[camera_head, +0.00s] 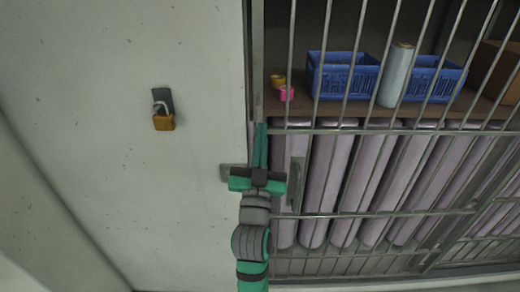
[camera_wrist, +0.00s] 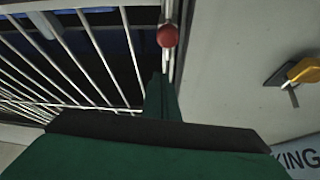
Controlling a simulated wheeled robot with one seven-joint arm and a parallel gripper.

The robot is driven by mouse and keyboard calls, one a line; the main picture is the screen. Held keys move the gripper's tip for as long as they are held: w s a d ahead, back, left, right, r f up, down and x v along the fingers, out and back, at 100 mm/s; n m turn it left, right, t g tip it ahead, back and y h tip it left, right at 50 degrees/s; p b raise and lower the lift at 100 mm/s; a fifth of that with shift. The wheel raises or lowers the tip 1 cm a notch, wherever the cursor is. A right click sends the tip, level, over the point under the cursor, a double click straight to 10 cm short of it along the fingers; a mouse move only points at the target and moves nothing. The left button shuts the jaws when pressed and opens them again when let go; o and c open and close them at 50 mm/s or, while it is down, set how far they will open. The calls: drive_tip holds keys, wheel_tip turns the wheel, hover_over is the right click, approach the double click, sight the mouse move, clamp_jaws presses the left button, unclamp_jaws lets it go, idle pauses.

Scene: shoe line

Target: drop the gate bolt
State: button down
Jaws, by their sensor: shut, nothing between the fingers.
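The bolt's red ball knob (camera_wrist: 167,36) shows in the wrist view at the top centre, on a thin upright rod along the gate's edge. In the head view I cannot make out the knob. The barred gate (camera_head: 327,131) fills the right half of the head view. My gripper (camera_head: 261,127) is at the gate's edge beside the wall, its fingers together and empty. In the wrist view my gripper (camera_wrist: 160,80) points toward the rod just short of the knob; I cannot tell whether it touches the rod.
A pale wall (camera_head: 90,180) stands left of the gate, with a brass padlock (camera_head: 164,122) on a dark plate. Behind the bars are blue baskets (camera_head: 342,76) on a shelf and several pale rolls (camera_head: 328,180) below.

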drive_tip(key=shift+w+a+f, duration=0.1)
drive_tip(key=shift+w+f, duration=0.1)
drive_tip(key=shift+f, duration=0.4)
drive_tip(key=shift+w+a+f, duration=0.1)
drive_tip(key=shift+w+f, duration=0.15)
drive_tip(key=shift+f, duration=0.3)
drive_tip(key=shift+w+a+f, duration=0.1)
drive_tip(key=shift+w+f, duration=0.1)
drive_tip(key=shift+f, duration=0.4)
